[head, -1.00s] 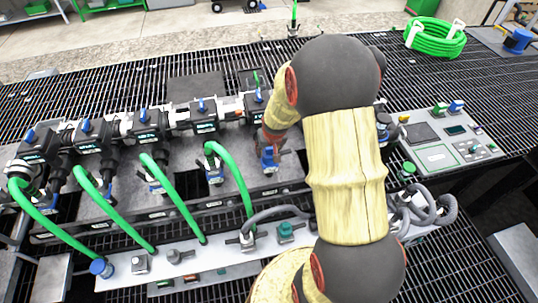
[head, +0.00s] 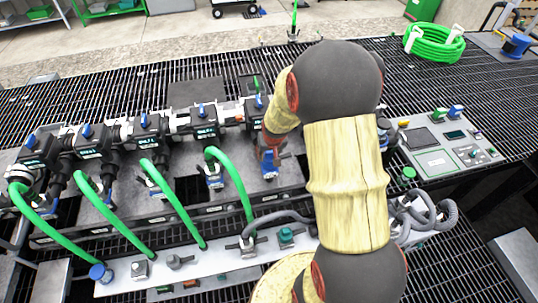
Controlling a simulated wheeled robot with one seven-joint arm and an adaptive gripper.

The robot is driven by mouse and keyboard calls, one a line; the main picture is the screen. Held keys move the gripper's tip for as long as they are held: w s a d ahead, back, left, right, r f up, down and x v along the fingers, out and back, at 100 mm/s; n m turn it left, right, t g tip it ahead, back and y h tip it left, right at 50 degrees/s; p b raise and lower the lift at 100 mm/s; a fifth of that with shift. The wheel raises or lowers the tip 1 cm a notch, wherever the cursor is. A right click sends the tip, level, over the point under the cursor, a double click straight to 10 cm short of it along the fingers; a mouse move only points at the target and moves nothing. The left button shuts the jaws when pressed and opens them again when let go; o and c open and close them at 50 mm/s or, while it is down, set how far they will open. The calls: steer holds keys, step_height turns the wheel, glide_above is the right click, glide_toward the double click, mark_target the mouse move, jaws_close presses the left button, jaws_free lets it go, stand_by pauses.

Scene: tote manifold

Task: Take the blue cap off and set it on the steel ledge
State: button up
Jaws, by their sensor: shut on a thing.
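My gripper (head: 270,155) shows in the head view left of my arm, over the manifold's front row, partly hidden by my wrist. It is shut at a blue cap (head: 270,171) on the fourth outlet, the one without a green hose beside it. The fingertips are small and dark, so the exact grip and whether the cap is seated or lifted cannot be told. The pale steel ledge (head: 210,264) runs along the front of the manifold.
Several green hoses (head: 180,205) arch from the manifold to the ledge. A row of black valves (head: 150,127) with blue handles stands behind. A grey corrugated hose (head: 428,214) and a control panel (head: 447,145) are at the right. The black grating (head: 160,90) is open behind.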

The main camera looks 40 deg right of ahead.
step_height(320, 180, up, 3)
steer(key=shift+f+p, duration=0.1)
steer(key=shift+p, duration=0.35)
steer(key=s+a+r+p, duration=0.5)
steer(key=s+a+r, duration=0.2)
steer(key=s+r, duration=0.2)
steer(key=s, duration=0.2)
steer(key=shift+s+a+r, duration=0.2)
steer(key=shift+s+a, duration=0.05)
steer(key=shift+s, duration=0.15)
